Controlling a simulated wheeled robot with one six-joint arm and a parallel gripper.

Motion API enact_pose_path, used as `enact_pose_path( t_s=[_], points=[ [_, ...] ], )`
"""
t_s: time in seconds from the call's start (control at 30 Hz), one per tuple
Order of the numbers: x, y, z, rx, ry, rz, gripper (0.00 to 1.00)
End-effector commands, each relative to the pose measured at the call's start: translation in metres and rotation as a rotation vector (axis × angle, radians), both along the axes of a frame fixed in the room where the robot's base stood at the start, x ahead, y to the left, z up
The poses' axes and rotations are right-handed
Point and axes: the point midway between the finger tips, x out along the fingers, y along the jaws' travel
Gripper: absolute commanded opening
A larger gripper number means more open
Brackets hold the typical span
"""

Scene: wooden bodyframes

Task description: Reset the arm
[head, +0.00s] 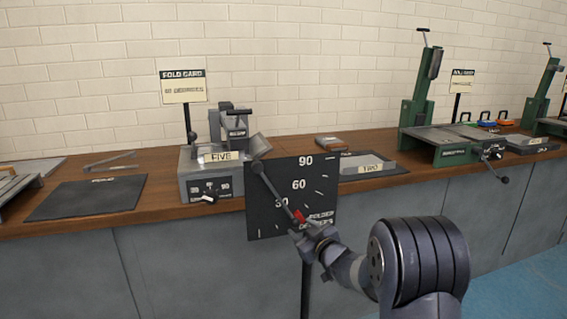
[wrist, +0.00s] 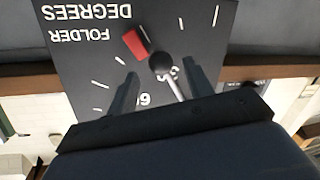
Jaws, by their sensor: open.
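My gripper (head: 306,232) is in front of the black folder degrees board (head: 262,225), near its lower right. In the wrist view my gripper (wrist: 163,76) is open, with its two dark fingers apart. A lever (head: 276,187) slants down and right across the board from the grey folder marked FIVE (head: 216,177). The lever's black ball knob (wrist: 161,64) shows between and just beyond the fingers; I cannot tell whether they touch it. A red pointer (wrist: 136,44) lies beside the knob, past the 30 mark.
A FOLD CARD sign (head: 183,87) stands behind the folder. A dark mat (head: 87,197) lies at left and another tray marked TWO (head: 367,168) at right. A green machine (head: 424,95) stands farther right on the wooden bench. The blue floor (head: 515,275) is clear at lower right.

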Motion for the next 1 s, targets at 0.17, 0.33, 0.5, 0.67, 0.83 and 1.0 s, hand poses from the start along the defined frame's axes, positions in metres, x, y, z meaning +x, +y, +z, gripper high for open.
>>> enact_pose_path(
  t_s=[0.17,0.33,0.5,0.67,0.83,1.0],
  points=[
    [0.023,0.012,-0.004,-0.001,-0.001,0.002,0.49],
    [0.037,0.019,-0.005,0.001,0.001,0.002,0.49],
    [0.042,0.021,-0.005,0.000,0.000,0.001,0.49],
    [0.042,0.022,-0.005,0.005,0.002,0.001,0.49],
    [0.042,0.022,-0.005,0.005,0.002,0.001,0.49],
    [0.041,0.015,-0.007,0.016,0.010,-0.017,0.49]
  ],
)
